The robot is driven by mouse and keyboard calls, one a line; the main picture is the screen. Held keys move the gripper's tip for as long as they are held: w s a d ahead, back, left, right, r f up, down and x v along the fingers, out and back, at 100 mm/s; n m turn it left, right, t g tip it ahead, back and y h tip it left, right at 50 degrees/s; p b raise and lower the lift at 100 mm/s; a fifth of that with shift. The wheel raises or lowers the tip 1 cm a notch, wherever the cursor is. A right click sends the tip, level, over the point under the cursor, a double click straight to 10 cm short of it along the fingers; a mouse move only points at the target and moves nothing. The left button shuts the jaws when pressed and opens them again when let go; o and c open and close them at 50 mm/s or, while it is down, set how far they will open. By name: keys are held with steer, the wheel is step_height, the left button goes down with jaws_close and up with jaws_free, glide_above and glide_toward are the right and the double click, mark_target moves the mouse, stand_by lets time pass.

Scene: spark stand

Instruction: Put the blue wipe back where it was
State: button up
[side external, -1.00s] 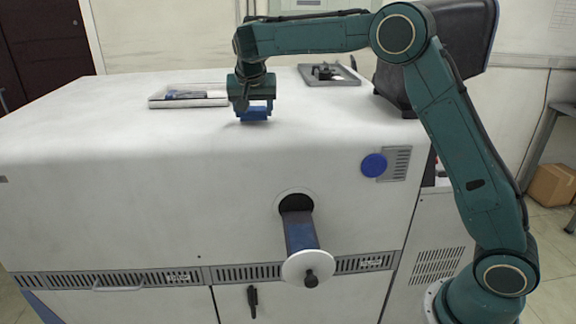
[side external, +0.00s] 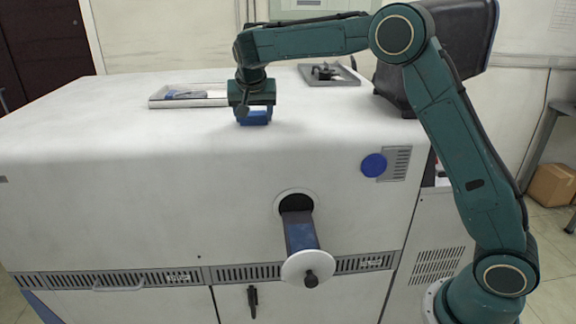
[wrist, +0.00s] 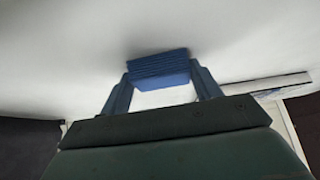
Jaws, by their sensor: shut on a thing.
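The blue wipe (side external: 254,118) is a small folded blue stack. My gripper (side external: 254,112) is shut on it, just at or slightly above the white machine top (side external: 130,135); I cannot tell whether the wipe touches the surface. In the wrist view the wipe (wrist: 159,66) sits between the two fingertips of my gripper (wrist: 160,76), with the white top beyond it.
A shallow white tray (side external: 215,102) with a blue-grey item stands just left of my gripper. A grey tray (side external: 345,79) with dark parts lies at the back right. A round blue cap (side external: 374,165) and a protruding spool (side external: 308,268) are on the front face.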

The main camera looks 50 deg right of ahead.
steer(key=o, duration=1.1)
steer(key=v, duration=1.3)
steer(key=shift+s+a+r, duration=0.2)
steer(key=shift+r, duration=0.05)
steer(key=shift+s+r, duration=0.1)
